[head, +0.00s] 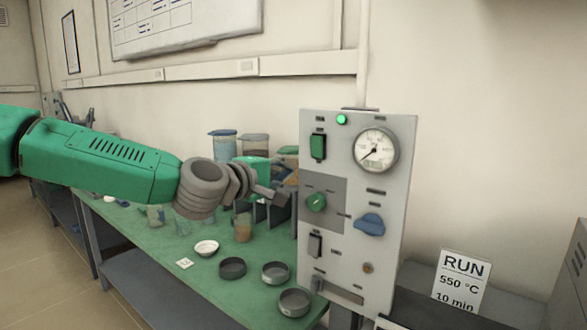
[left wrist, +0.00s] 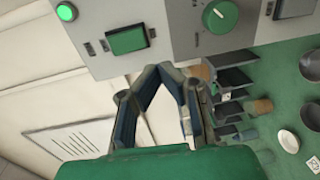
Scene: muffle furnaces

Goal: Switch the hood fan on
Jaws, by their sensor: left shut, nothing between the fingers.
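The grey control panel (head: 345,281) stands upright at the right of the bench. It carries a green rocker switch (head: 318,146) near the top left, a lit green lamp (head: 341,119), a green knob (head: 316,202) and a dark rocker switch (head: 315,244) lower down. The labels are too small to read, so I cannot tell which switch is the fan's. My left gripper (head: 283,198) is shut and empty, just left of the panel. In the left wrist view its fingertips (left wrist: 166,68) meet below the green rocker switch (left wrist: 127,40), apart from it. My right gripper is not in view.
Several dishes, including a white one (head: 206,247), and jars (head: 223,144) stand on the green bench (head: 140,225). A RUN sign (head: 461,280) stands right of the panel.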

